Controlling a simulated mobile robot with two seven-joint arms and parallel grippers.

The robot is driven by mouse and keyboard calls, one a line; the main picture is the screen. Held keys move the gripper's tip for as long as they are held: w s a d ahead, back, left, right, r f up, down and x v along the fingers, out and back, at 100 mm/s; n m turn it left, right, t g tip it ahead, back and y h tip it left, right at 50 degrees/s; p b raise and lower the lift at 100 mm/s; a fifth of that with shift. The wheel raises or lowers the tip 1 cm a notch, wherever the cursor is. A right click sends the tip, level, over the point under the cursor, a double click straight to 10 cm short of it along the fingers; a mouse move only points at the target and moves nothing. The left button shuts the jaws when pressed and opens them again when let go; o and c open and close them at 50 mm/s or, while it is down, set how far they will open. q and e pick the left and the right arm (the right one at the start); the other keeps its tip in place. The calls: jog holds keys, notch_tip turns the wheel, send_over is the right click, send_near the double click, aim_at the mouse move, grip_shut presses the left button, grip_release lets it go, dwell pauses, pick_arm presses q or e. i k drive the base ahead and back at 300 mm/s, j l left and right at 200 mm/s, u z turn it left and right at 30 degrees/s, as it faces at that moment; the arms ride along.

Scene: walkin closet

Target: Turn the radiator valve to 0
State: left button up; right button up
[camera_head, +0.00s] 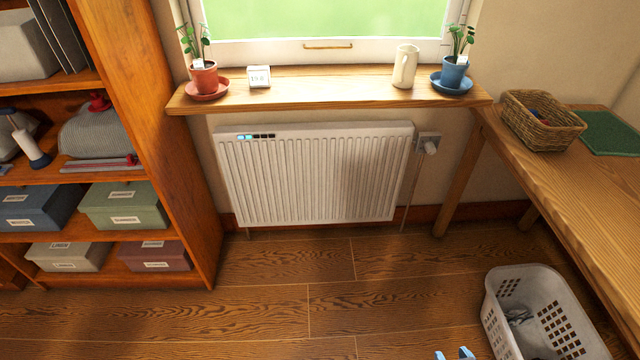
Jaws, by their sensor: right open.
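The white ribbed radiator (315,178) hangs on the wall below the window sill. Its valve, a small white knob (430,147), sits on the wall side at the radiator's upper right, with a thin pipe running down beside the radiator. The valve's markings are too small to read. A small strip with blue and dark segments (257,136) shows at the radiator's top left. My right gripper (455,353) just enters at the bottom edge, its light blue fingertips apart and empty, far from the valve. My left gripper is not in view.
A wooden sill (330,91) juts out above the radiator, with potted plants and a cream jug (405,66). A wooden table (560,185) stands right of the valve, a white laundry basket (540,315) on the floor before it. Shelves (160,130) stand left. The middle floor is clear.

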aim_at(429, 147)
jog(key=i+z, duration=0.2)
jog(key=i, duration=0.3)
jog(key=i+j+z, duration=0.25)
jog(key=i, duration=0.25)
jog(key=i+j+z, duration=0.2)
jog(key=i, duration=0.25)
jog(key=i+l, duration=0.05)
jog(key=l, duration=0.05)
